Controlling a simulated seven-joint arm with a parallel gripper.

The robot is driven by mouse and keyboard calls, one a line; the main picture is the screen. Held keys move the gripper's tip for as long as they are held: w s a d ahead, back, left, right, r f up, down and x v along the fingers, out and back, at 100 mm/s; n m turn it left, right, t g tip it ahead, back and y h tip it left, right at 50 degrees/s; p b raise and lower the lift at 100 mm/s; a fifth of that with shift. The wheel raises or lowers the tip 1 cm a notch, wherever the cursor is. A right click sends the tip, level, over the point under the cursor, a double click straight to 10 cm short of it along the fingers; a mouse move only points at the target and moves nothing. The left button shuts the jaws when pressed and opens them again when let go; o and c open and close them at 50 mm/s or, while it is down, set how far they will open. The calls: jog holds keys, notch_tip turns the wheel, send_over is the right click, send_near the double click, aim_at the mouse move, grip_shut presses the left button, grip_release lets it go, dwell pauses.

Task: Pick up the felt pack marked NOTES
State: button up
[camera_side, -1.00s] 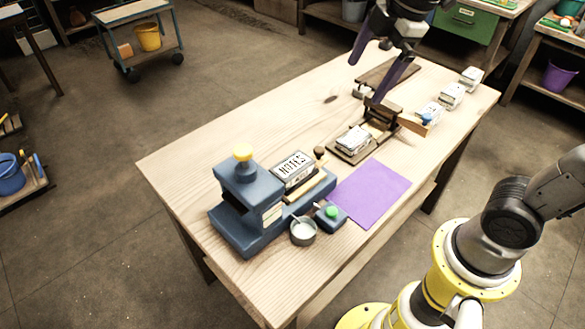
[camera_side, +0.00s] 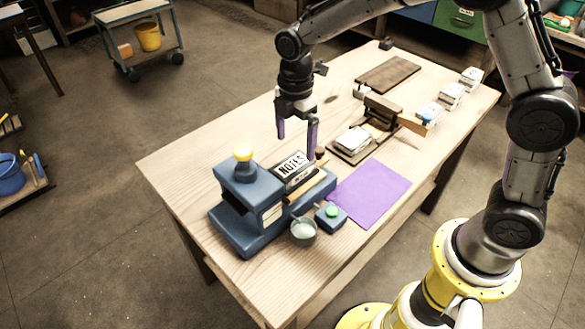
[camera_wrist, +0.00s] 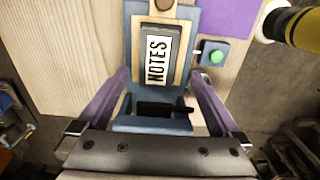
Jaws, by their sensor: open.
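The felt pack marked NOTES (camera_side: 291,165) is a dark pack with a white label. It lies on the bed of a blue machine (camera_side: 232,232) with a yellow knob. In the wrist view the NOTES pack (camera_wrist: 157,58) lies flat, its label reading sideways, ahead of and between my fingers. My gripper (camera_side: 297,147) has two purple fingers pointing down, apart and empty, near the pack in the side view. In the wrist view my gripper (camera_wrist: 158,95) shows a finger at each side, with nothing between the tips being held.
A purple mat (camera_side: 369,193), a small metal cup (camera_side: 303,232) and a blue box with a green button (camera_side: 331,215) lie close by. A wooden fixture with a pale pack (camera_side: 353,140) stands behind. Several packs line the far right. The table's left side is clear.

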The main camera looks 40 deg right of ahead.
aim_at(292, 165)
jog(key=shift+w+a+f, duration=0.1)
jog(key=shift+a+f, duration=0.05)
jog(key=shift+f, duration=1.7)
jog(key=shift+w+a+f, duration=0.1)
jog(key=shift+f, duration=1.7)
jog(key=c, duration=1.4)
jog(key=shift+r, duration=0.2)
